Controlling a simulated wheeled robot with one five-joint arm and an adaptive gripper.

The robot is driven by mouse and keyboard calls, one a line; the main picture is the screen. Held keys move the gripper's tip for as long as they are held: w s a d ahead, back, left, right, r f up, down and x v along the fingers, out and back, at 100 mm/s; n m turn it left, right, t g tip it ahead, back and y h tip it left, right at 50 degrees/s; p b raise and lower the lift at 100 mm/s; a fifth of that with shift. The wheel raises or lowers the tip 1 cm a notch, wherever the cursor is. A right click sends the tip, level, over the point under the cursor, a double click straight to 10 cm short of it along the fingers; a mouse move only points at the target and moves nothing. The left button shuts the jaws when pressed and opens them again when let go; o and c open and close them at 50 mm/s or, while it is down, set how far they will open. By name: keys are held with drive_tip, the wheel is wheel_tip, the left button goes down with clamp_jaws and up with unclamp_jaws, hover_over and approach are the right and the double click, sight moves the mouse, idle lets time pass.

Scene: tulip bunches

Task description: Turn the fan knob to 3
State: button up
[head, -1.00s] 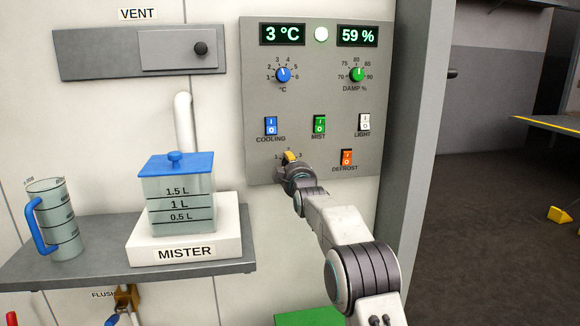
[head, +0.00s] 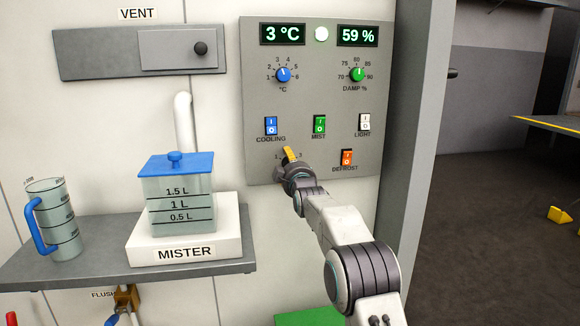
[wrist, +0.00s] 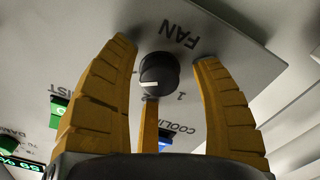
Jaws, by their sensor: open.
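The fan knob (wrist: 158,72) is a round black knob with a white mark, seen under the inverted FAN label in the wrist view. The mark lies on the knob's lower side in that picture; I cannot tell exactly which number it meets. My gripper (wrist: 164,54) is open, its yellow fingers spread around the knob with visible gaps at both sides.
Above my gripper are the blue cooling switch (head: 271,125) and green mist switch (head: 319,124). The orange defrost switch (head: 347,157) is close on the right. The mister (head: 184,245) and a measuring jug (head: 58,225) stand on the shelf (head: 105,271) at left.

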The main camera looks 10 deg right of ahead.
drive_tip(key=shift+s, duration=0.15)
drive_tip(key=s, duration=1.1)
drive_tip(key=shift+s, duration=0.35)
idle(0.3)
drive_tip(key=s+r+m+g+p, duration=0.2)
drive_tip(key=s+g+p, duration=0.3)
drive_tip(key=s, duration=1)
drive_tip(key=s+r+m+g+p, duration=0.3)
drive_tip(key=s+p, duration=0.8)
drive_tip(key=s, duration=0.5)
drive_tip(key=s+r+m+g+p, duration=0.2)
drive_tip(key=s+g+p, duration=0.4)
drive_tip(key=s, duration=0.9)
drive_tip(key=shift+s+r+m+g+p, duration=0.15)
drive_tip(key=shift+s+m+g+p, duration=0.3)
drive_tip(key=shift+p, duration=1.05)
drive_tip(key=shift+w+d, duration=0.1)
drive_tip(key=shift+w, duration=0.05)
